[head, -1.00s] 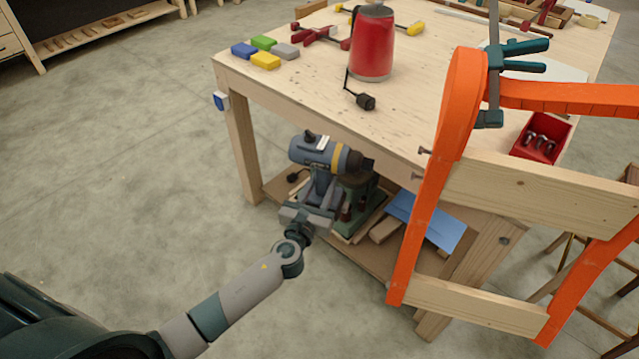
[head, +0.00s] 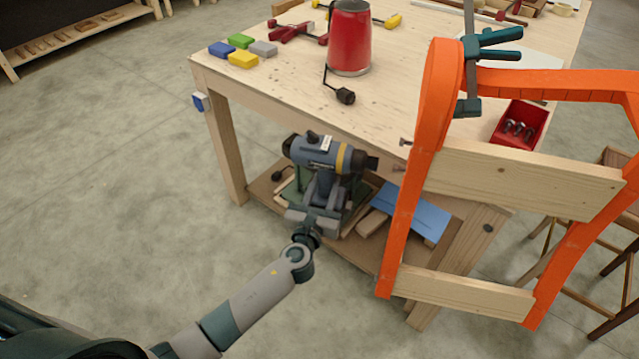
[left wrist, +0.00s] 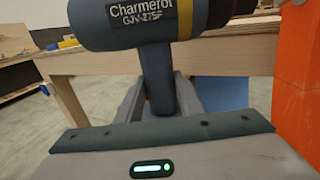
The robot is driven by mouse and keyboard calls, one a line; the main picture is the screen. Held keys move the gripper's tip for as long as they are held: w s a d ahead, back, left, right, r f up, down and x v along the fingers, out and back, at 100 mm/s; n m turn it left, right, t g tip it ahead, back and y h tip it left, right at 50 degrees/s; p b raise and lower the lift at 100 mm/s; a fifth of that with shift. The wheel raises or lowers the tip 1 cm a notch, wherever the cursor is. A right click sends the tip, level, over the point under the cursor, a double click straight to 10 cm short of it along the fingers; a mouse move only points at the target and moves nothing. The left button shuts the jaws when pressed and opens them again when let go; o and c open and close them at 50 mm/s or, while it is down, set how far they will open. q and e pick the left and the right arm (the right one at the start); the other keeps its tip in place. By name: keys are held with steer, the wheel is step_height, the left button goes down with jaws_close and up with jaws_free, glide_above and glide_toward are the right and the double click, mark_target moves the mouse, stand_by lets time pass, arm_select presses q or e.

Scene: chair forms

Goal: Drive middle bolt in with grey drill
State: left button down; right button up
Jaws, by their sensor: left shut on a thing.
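The grey drill (head: 315,152), with a yellow band and dark chuck, is in my left gripper (head: 324,196). The gripper is shut on its handle. The drill also fills the top of the left wrist view (left wrist: 150,22). Its chuck points right, toward the orange chair side (head: 411,200). Two bolts stick out from the left face of that side: an upper bolt (head: 405,142) and a lower bolt (head: 398,168). The chuck is just left of the lower bolt, with a small gap in the picture. I cannot tell which bolt is the middle one. My right gripper is out of view.
The wooden workbench (head: 270,95) stands behind the drill, with a red container (head: 349,40) and colored blocks (head: 243,59) on top. A red box of bolts (head: 519,125) and a dark green clamp (head: 490,40) are near the chair. Left floor is clear.

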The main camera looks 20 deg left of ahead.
arm_select(q)
steer(key=shift+d+r, duration=0.25)
steer(key=shift+d, duration=0.1)
